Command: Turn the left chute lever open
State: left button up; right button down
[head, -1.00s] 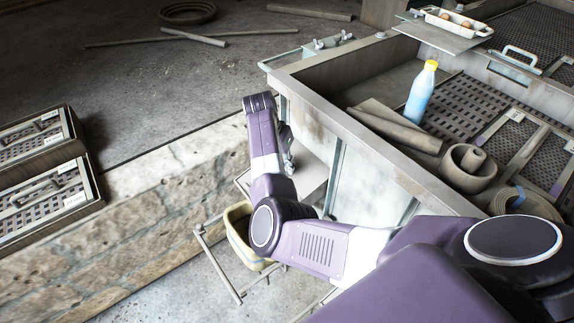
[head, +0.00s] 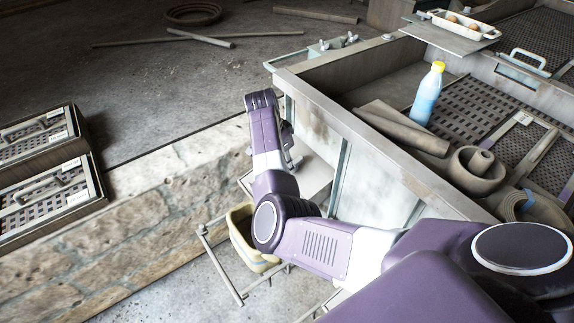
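One purple and white arm of mine reaches in from the lower right and bends up beside the long wooden and metal box (head: 330,115). My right gripper (head: 293,157) is at its end, low against the box's outer side. It is mostly hidden behind the arm, so its fingers cannot be made out. A pale sloping plate (head: 314,178), possibly a chute, shows just below it. I cannot pick out a chute lever for certain; the arm may hide it. My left gripper is not in view.
A yellowish bin (head: 240,222) stands in a thin metal frame (head: 222,275) below the arm. Slatted crates (head: 40,185) stand at left.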

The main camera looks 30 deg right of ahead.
jog(key=c, duration=1.9)
grip_release()
jog(key=shift+r, duration=0.1)
jog(key=v, duration=1.2)
